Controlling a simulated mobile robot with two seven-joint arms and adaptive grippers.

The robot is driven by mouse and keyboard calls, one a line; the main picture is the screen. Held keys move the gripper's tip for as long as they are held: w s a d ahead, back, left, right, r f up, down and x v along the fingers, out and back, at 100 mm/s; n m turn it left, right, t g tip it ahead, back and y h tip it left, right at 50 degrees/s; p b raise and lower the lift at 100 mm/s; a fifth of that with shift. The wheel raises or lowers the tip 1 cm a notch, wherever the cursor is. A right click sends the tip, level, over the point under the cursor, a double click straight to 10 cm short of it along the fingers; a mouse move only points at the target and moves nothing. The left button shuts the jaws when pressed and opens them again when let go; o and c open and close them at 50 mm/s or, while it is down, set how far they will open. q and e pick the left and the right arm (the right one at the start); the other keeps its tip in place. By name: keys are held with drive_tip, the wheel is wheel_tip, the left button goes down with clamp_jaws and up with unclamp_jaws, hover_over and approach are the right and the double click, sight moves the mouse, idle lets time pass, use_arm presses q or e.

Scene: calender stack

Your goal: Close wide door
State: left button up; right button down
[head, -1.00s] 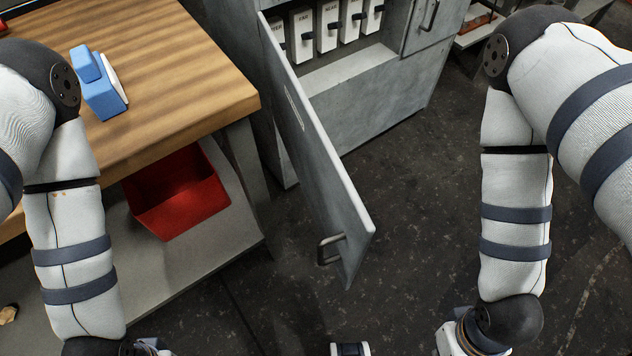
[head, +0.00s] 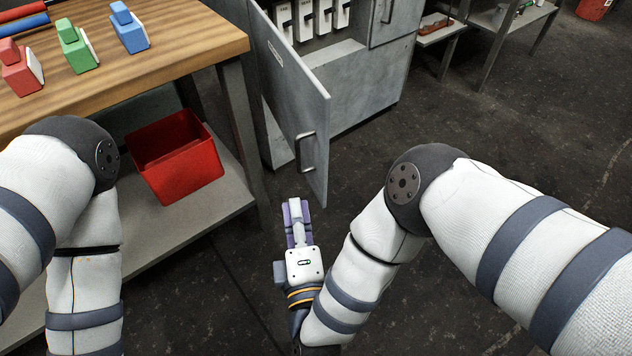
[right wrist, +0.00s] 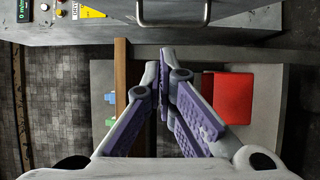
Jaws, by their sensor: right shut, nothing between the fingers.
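The wide grey door (head: 293,95) stands open at the cabinet, swung out towards me, in the head view. Its bar handle (head: 306,150) sits near the free edge. My right gripper (head: 293,204) is in front of the door's lower free corner, just left of it in the picture and apart from the handle. In the right wrist view its purple-padded fingers (right wrist: 166,62) are brought together with nothing between them. A grey panel with a handle (right wrist: 172,14) crosses the top of that view; I cannot tell if it is the door. My left gripper is out of view.
A wooden table (head: 180,55) at left holds blocks in red, green and blue. A red bin (head: 183,177) stands on its lower shelf, left of the door. Dark floor to the right is open.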

drive_tip(key=w+d, duration=0.2)
drive_tip(key=w, duration=0.9)
drive_tip(key=shift+d, duration=0.25)
drive_tip(key=shift+w+f, duration=0.1)
drive_tip(key=shift+w, duration=0.05)
